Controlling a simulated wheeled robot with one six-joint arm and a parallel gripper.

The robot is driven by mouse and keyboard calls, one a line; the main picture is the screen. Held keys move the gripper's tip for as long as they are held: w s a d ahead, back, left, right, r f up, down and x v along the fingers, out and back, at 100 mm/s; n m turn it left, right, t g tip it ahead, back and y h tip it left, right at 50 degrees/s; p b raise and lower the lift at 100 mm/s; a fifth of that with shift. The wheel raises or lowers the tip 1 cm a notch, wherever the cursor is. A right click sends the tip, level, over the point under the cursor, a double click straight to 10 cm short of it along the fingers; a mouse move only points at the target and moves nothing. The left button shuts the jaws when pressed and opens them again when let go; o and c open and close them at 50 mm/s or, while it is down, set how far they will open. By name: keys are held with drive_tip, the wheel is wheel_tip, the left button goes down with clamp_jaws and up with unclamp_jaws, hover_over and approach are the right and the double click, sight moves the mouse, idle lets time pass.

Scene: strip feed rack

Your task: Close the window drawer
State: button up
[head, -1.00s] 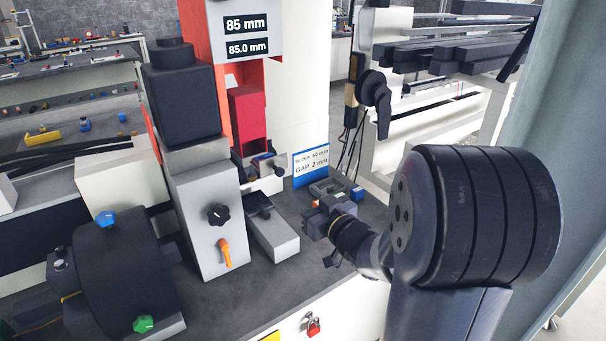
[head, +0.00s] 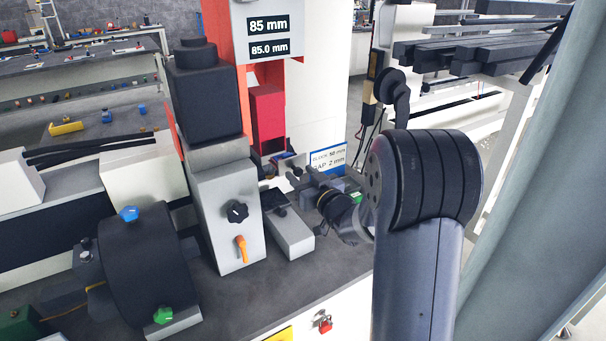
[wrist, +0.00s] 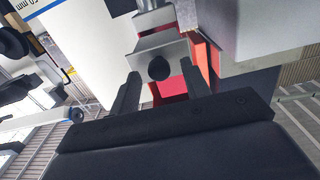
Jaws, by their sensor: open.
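The window drawer (head: 279,184) is at the red opening low on the press, a pale grey piece that partly shows in the head view. In the wrist view its grey front (wrist: 156,47) carries a round black knob (wrist: 158,68). My gripper (wrist: 160,74) is open, one finger on either side of the knob, with visible space between knob and fingers. In the head view my gripper (head: 300,178) is small beside the drawer and hides part of it. I cannot tell exactly how far the drawer stands out.
The red opening (head: 267,118) sits under the 85 mm displays. A grey block with a black knob and orange lever (head: 240,248) stands to the left. A low grey bar (head: 288,232) lies in front. A gap sign (head: 328,158) stands behind my gripper.

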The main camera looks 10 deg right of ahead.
drive_tip(key=shift+c, duration=0.4)
clamp_jaws()
